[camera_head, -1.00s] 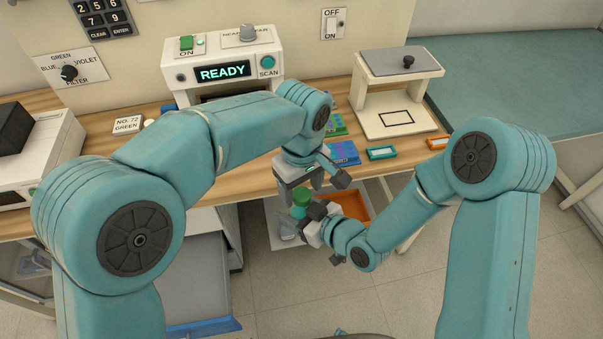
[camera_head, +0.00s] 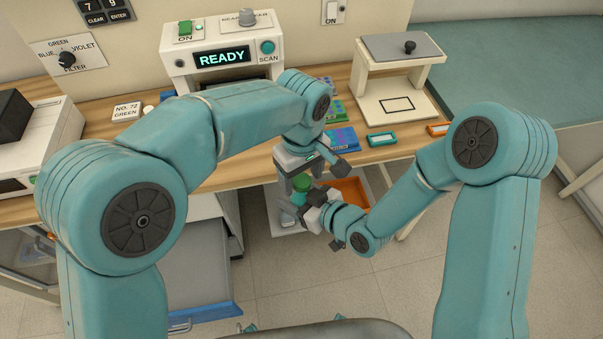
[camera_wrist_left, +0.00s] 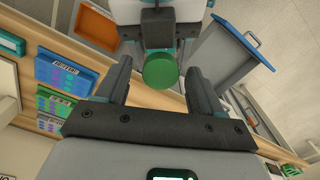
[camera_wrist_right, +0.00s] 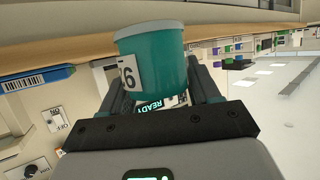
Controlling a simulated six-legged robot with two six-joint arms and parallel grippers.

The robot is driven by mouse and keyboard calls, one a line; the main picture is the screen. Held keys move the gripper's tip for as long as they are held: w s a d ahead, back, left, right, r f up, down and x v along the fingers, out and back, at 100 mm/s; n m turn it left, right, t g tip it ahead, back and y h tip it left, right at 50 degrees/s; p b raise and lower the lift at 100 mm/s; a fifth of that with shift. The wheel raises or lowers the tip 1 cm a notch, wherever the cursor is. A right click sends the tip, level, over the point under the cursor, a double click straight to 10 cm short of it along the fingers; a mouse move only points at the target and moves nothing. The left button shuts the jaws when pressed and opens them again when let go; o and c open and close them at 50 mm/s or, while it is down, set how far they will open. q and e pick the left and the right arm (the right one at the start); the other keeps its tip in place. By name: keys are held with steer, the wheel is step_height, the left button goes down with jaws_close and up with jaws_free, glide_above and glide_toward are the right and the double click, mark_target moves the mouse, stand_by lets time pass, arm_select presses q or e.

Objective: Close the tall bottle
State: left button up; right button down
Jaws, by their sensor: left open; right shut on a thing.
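The tall bottle (camera_wrist_right: 152,62) is a teal cylinder with a white number label, in the right wrist view. My right gripper (camera_head: 312,204) is shut on it and holds it in front of the desk. A round green cap (camera_head: 301,183) shows at its top in the head view; I cannot tell how firmly it sits. My left gripper (camera_head: 299,178) is open just above, pointing down. In the left wrist view the green cap (camera_wrist_left: 160,72) lies between the two spread fingers, with a gap on each side.
The wooden desk (camera_head: 235,172) is behind the grippers, with a READY scanner (camera_head: 222,57) and a white stand (camera_head: 400,95). An orange tray (camera_head: 352,190) lies below and behind the right gripper. A grey drawer (camera_head: 190,265) is at lower left. Open floor lies in front.

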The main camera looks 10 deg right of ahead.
arm_select(q)
steer(key=shift+r, duration=0.1)
steer(key=shift+r, duration=2.15)
steer(key=o, duration=0.6)
steer(key=shift+c, duration=0.2)
step_height(320, 180, up, 12)
